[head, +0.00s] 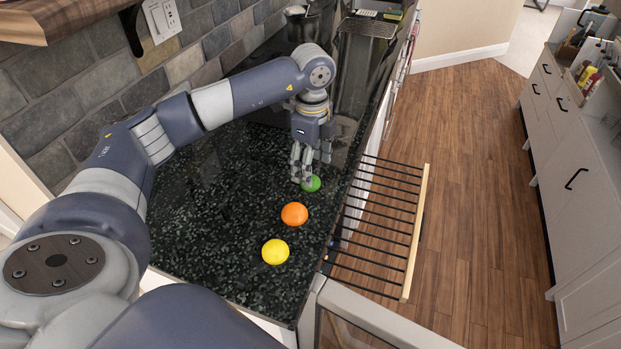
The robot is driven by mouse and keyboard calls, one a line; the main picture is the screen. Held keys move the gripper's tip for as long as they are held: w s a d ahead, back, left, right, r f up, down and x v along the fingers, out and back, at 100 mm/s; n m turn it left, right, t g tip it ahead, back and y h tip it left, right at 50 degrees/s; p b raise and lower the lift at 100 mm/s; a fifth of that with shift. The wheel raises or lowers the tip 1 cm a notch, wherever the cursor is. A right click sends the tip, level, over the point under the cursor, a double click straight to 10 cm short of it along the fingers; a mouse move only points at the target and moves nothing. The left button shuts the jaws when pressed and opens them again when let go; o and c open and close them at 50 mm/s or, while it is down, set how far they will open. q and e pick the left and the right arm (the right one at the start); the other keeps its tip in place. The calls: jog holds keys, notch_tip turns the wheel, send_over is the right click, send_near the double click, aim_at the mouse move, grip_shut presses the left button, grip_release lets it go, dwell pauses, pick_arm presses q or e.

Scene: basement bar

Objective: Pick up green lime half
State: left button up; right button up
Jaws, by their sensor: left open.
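The green lime half (312,184) lies on the black speckled counter (205,215), partly hidden by my left gripper. My left gripper (302,179) points down over the lime half, with its fingertips at the lime's left side. Its jaws are open. I cannot tell whether a finger touches the lime. My right gripper is out of view.
An orange half (294,214) and a yellow lemon half (275,251) lie nearer on the counter, in a row with the lime. A pulled-out wire rack (385,225) with a wooden front juts out at the right. A stone-tile wall (75,105) borders the counter's left.

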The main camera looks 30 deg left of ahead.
pick_arm(q)
jog(key=shift+s+a+f+p, duration=0.1)
jog(key=shift+f+p, duration=0.3)
jog(key=shift+f, duration=1.5)
jog(key=c, duration=1)
jog(key=shift+r, duration=0.2)
